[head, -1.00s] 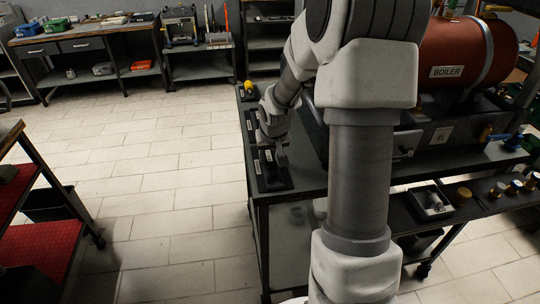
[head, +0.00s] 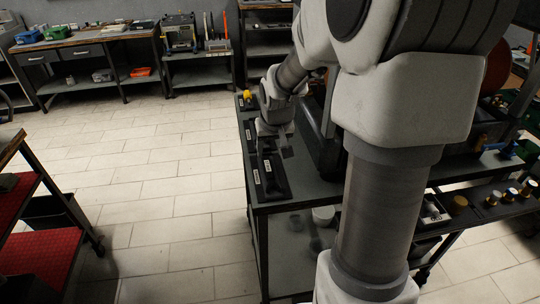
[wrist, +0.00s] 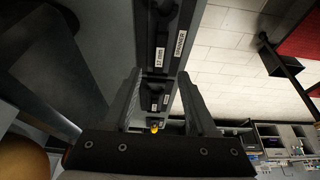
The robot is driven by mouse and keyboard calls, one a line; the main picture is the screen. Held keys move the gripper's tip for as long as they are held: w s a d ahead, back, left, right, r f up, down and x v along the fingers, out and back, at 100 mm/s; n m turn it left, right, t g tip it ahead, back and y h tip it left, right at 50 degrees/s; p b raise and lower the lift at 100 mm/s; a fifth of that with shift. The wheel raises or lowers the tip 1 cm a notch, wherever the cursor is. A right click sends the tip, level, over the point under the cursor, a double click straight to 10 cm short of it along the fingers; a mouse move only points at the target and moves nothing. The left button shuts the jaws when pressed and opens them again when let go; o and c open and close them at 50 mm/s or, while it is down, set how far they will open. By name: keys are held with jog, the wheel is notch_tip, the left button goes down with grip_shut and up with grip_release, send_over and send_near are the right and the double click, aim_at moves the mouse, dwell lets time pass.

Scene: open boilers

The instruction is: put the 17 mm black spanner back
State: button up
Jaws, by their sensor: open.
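In the wrist view a black holder (wrist: 160,57) with white labels reading "17 mm" and "SPANNER" lies beyond my fingertips. A dark shape (wrist: 165,8) shows in its upper part. It may be the black spanner, but black on black leaves this unclear. My gripper (wrist: 159,76) is open, its two fingers apart on either side of the row of holders, with nothing clearly held between them. In the head view my gripper (head: 277,150) is low over the bench's left end, just behind the front labelled holder (head: 276,180).
Another dark holder (wrist: 155,97) and a yellow object (wrist: 155,125) continue the row in the wrist view. The bench top (head: 310,180) has a dark block to the right of my gripper. A red-shelved trolley (head: 40,245) stands left across clear floor.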

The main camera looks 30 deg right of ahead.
jog(key=shift+v, duration=1.25)
